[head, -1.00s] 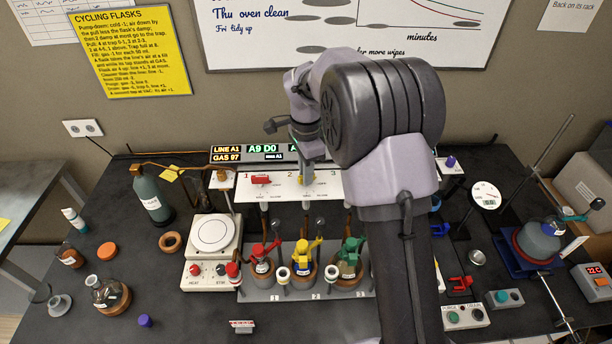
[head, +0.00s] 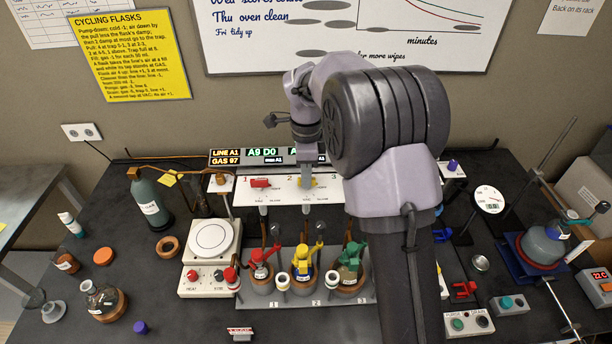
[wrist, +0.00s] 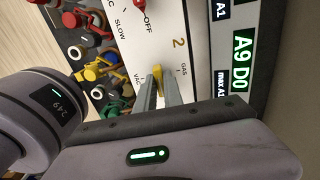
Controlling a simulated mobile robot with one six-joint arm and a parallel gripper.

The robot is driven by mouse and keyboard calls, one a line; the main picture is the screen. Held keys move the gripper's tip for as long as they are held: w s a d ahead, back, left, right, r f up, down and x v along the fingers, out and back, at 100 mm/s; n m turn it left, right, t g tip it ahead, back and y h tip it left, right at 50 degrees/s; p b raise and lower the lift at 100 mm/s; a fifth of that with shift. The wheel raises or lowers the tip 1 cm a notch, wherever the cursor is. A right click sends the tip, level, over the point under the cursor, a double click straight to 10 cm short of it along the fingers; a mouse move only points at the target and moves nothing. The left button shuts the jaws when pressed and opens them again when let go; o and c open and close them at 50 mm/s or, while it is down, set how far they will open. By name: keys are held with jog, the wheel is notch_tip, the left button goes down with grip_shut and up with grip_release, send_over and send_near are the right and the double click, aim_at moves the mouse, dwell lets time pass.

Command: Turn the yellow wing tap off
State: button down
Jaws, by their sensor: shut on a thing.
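The yellow wing tap (wrist: 158,73) stands on the white panel (wrist: 120,45) beside the number 2, between the VAC and GAS labels. My gripper (wrist: 160,88) is shut on it, with one grey finger on each side. In the head view my gripper (head: 306,182) reaches down onto the panel, and only a bit of yellow (head: 314,183) shows beside it. The fingers hide part of the tap and the lettering near it, so I cannot read its exact setting.
A red tap (head: 260,183) is to the left on the same panel. Flasks with red (head: 260,258), yellow (head: 303,258) and green (head: 351,256) fittings stand in front in a grey rack (head: 310,300). The lit display (head: 262,153) is behind. My arm covers the panel's right part.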

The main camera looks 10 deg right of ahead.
jog(key=c, duration=1.5)
grip_release()
jog(key=shift+o, duration=0.2)
notch_tip(320, 180, up, 18)
jog(key=p, duration=0.4)
jog(key=shift+f, duration=0.25)
